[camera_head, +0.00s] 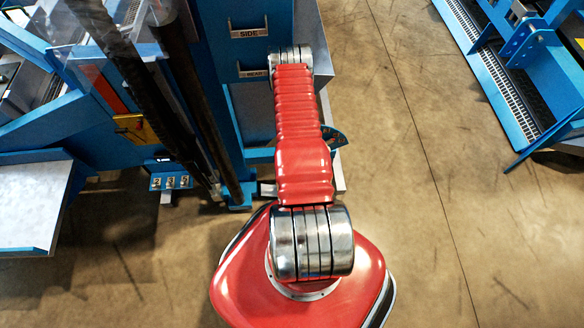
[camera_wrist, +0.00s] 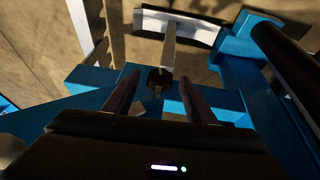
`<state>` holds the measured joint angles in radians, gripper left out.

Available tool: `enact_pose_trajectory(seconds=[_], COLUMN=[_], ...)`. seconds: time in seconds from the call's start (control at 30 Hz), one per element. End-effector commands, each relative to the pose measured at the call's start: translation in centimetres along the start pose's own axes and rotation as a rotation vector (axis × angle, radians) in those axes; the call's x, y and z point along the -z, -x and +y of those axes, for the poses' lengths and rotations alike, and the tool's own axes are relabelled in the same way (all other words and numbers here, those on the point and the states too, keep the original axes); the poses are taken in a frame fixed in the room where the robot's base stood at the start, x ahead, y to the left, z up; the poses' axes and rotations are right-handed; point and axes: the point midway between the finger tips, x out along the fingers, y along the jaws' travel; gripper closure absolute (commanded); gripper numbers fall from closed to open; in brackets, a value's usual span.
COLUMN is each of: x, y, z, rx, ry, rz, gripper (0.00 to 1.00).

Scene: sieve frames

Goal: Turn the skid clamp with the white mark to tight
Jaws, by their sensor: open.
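In the wrist view my gripper (camera_wrist: 160,82) is open, with one dark finger on each side of a small dark round hub (camera_wrist: 158,84). A pale grey lever (camera_wrist: 169,48) runs up from the hub towards a light curved plate (camera_wrist: 192,29). The hub appears between the fingertips; I cannot tell whether they touch it. No white mark can be made out for certain. In the head view my red arm hides my gripper and the clamp. A dark blue fan-shaped plate (camera_head: 333,138) shows just right of the arm.
A blue machine frame with SIDE (camera_head: 249,33) and REAR (camera_head: 254,73) labels stands left of my arm. A dark bar (camera_wrist: 288,66) runs close on the right in the wrist view. Another blue frame (camera_head: 548,75) stands at right; floor (camera_head: 420,200) between is clear.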

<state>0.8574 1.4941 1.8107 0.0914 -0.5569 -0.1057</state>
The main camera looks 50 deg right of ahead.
Motion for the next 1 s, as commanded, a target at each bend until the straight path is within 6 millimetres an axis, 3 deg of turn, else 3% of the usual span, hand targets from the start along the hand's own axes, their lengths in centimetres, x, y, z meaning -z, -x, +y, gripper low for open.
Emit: enact_pose_trajectory(seconds=[0.27,0.83,1.0], x=[0.00,0.01,-0.11], y=[-0.07,-0.05,-0.02], z=[0.02,0.02,-0.10], rx=[0.000,0.000,0.002], ry=[0.000,0.000,0.001], rz=[0.000,0.000,-0.001], gripper=[0.50,0.90,0.90])
